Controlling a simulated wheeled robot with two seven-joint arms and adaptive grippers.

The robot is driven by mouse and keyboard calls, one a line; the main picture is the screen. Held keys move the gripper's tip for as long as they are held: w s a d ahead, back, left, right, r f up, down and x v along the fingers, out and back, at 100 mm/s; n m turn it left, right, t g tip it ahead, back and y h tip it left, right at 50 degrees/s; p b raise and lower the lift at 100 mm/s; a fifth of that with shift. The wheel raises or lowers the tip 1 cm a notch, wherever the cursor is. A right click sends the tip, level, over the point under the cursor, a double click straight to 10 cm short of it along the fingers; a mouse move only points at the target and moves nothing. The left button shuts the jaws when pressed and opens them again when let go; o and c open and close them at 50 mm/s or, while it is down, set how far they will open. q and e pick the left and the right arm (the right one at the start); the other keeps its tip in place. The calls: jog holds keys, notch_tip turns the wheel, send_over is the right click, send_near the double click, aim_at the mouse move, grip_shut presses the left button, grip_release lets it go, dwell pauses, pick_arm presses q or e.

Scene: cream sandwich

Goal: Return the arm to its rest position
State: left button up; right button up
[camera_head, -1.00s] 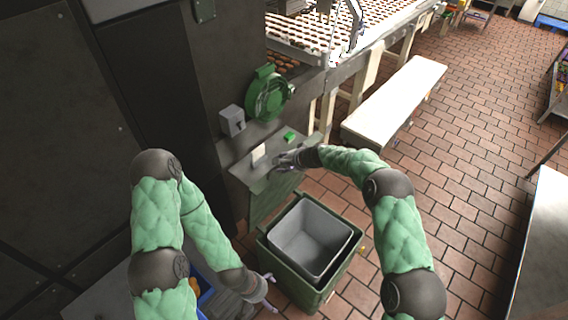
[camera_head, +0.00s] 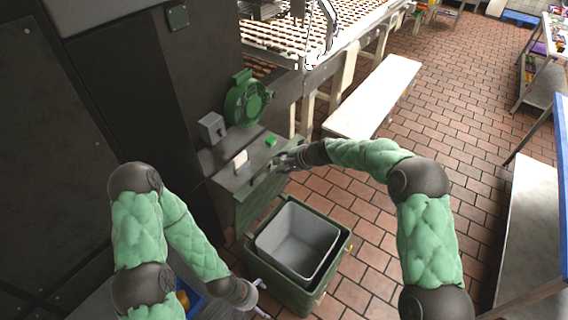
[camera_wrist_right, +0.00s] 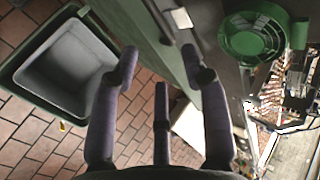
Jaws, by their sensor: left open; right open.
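My right arm (camera_head: 430,240), with green quilted sleeves, reaches in from the right. Its gripper (camera_head: 284,160) is beside the right edge of the grey control panel. In the right wrist view the fingers (camera_wrist_right: 160,62) are spread and empty, close to the panel's green side. My left arm (camera_head: 140,230) hangs bent at the left. Its gripper (camera_head: 262,298) is open, low beside the left side of the green bin. Nothing shows between its fingers.
The panel (camera_head: 225,172) carries a green button (camera_head: 271,141) and a white piece (camera_head: 240,159). A green bin (camera_head: 340,248) holds a grey tub (camera_head: 298,240). A green fan-like wheel (camera_head: 246,100), conveyor (camera_head: 285,45) and white bench (camera_head: 375,98) lie beyond.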

jog(key=shift+s+d+r, duration=0.15)
jog(key=shift+s, duration=0.05)
dwell(0.5)
jog(key=s+d+f+g+h+b, duration=0.1)
jog(key=s+d+f+b, duration=0.4)
jog(key=f, duration=0.6)
jog(key=s+d+f+n+g+h+b, duration=0.1)
jog(key=s+f+b, duration=0.4)
jog(key=f, duration=0.5)
jog(key=s+d+f+g+h+b, duration=0.1)
jog(key=s+d+f+b, duration=0.2)
jog(key=s+f, duration=0.6)
jog(key=s+d+f+n+g+b, duration=0.1)
jog(key=s+d+f+n+b, duration=0.2)
jog(key=s+f+b, duration=0.9)
jog(key=shift+s+f+g+h, duration=0.3)
jog(key=shift+s+f+g, duration=0.1)
jog(key=shift+s+f, duration=3.65)
jog(key=shift+s+r, duration=0.45)
jog(key=shift+r, duration=0.05)
